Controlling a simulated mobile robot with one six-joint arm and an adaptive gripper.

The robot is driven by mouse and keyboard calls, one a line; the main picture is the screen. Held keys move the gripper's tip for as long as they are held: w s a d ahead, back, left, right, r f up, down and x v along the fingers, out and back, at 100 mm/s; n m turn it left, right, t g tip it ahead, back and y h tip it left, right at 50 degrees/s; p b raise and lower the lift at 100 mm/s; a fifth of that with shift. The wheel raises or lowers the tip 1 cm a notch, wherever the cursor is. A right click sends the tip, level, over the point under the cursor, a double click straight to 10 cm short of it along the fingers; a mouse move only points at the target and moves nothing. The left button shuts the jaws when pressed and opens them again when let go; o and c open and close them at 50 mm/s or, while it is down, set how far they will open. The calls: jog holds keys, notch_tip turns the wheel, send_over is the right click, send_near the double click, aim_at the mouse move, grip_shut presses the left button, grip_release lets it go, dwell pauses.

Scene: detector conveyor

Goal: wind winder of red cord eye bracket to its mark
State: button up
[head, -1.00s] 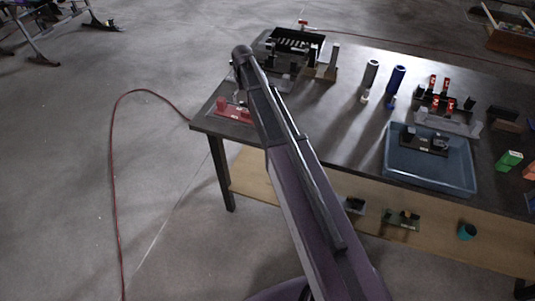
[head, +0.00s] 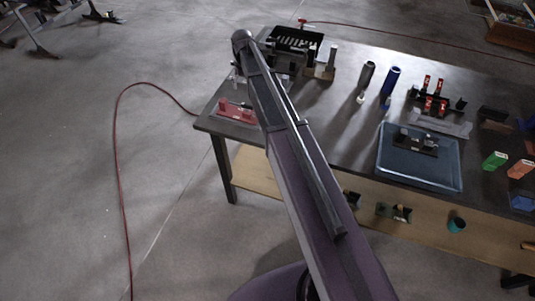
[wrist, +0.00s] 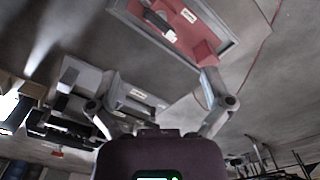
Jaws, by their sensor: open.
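The red cord eye bracket (head: 236,112) lies on the table's near left corner in the head view, partly behind my arm. In the wrist view its red plate (wrist: 202,50) sits in a grey base at the top, with a dark lever-like part and a pale label on it. I cannot make out the mark. My gripper (wrist: 160,80) is open and empty, its two fingers spread wide. The red bracket lies beyond the right finger, apart from it as far as I can tell. In the head view the gripper is hidden behind my arm.
A grey labelled fixture (wrist: 130,97) shows between the fingers in the wrist view. A black rack (head: 294,40) stands at the table's back left. Two cylinders, a blue tray (head: 420,178) and several red parts stand farther right. A red cord (head: 117,150) runs over the floor.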

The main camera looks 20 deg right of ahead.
jog(key=s+f+b, duration=0.3)
jog(key=s, duration=0.6)
jog(key=s+f+b, duration=0.4)
jog(key=s, duration=0.6)
jog(key=s+f+m+b, duration=0.1)
jog(key=s+f+b, duration=0.2)
jog(key=s, duration=0.7)
jog(key=shift+d+f+b, duration=0.2)
jog(key=shift+b, duration=0.3)
